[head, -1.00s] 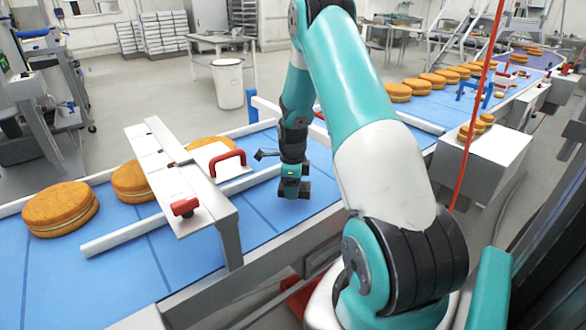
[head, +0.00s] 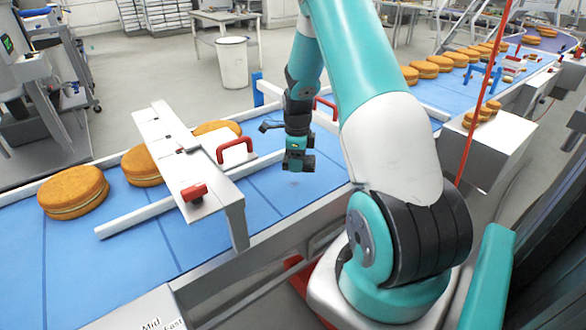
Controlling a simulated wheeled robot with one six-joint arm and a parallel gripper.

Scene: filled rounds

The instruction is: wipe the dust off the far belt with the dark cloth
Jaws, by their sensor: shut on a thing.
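A long blue belt (head: 270,205) runs from the lower left toward the upper right, and its stretch beyond my arm (head: 440,92) carries a row of cakes. I cannot tell which part is the far belt. My gripper (head: 299,163) points down over the blue belt, just right of the white guard bridge, and looks slightly above the surface. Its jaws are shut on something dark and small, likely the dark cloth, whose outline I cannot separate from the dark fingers. No dust is clearly visible on the belt.
The white guard bridge (head: 178,160) with red handles (head: 235,150) spans the belt left of my gripper. Round cakes (head: 73,192) lie on the belt at left. A white rail (head: 150,215) lies along it. A red cord (head: 480,95) hangs at right, near a white box (head: 490,150).

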